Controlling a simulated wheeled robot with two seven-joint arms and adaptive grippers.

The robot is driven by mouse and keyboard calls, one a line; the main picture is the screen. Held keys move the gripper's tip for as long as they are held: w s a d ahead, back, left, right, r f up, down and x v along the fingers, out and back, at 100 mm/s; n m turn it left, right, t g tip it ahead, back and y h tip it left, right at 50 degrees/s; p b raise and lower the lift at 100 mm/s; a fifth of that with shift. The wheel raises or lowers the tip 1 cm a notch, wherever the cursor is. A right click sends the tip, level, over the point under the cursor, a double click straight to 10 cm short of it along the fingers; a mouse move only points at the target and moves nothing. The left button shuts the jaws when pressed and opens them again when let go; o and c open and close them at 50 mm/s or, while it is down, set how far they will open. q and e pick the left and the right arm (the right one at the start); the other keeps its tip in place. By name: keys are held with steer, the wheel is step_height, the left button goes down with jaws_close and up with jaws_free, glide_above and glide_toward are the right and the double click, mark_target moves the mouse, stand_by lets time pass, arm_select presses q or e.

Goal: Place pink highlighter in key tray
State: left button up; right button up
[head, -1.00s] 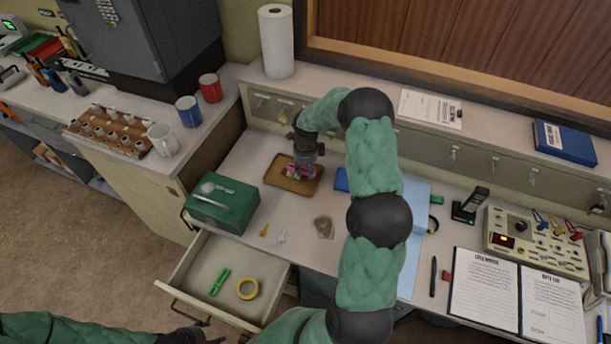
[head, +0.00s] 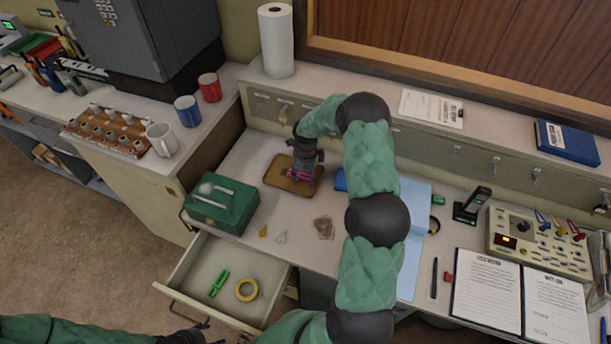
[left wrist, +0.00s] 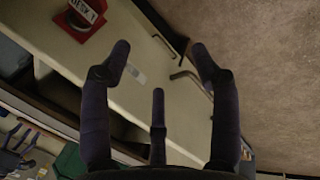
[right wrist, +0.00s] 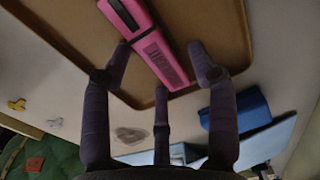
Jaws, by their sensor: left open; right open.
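The pink highlighter (right wrist: 148,42) lies in the brown key tray (head: 284,185), close to the tray's rim. In the head view the highlighter (head: 299,175) shows just under my right gripper (head: 306,168). In the right wrist view the tray (right wrist: 218,24) fills the top, and the open fingers of my right gripper (right wrist: 163,66) are spread either side of the highlighter's near end. I cannot tell whether they touch it. My left gripper (left wrist: 160,60) is open and empty, in front of a pale cabinet front and away from the tray.
A green cash box (head: 224,207) stands left of the tray. Below it an open drawer (head: 200,262) holds a green marker (head: 218,285) and a yellow tape roll (head: 247,290). Small keys (head: 263,231) and a blue item (head: 341,180) lie nearby.

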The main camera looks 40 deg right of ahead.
mark_target(305, 178)
steer(key=shift+r, duration=0.1)
steer(key=shift+r, duration=0.3)
step_height(305, 178, up, 12)
steer(key=p, duration=0.2)
steer(key=shift+f+p, duration=0.25)
steer(key=shift+p, duration=0.15)
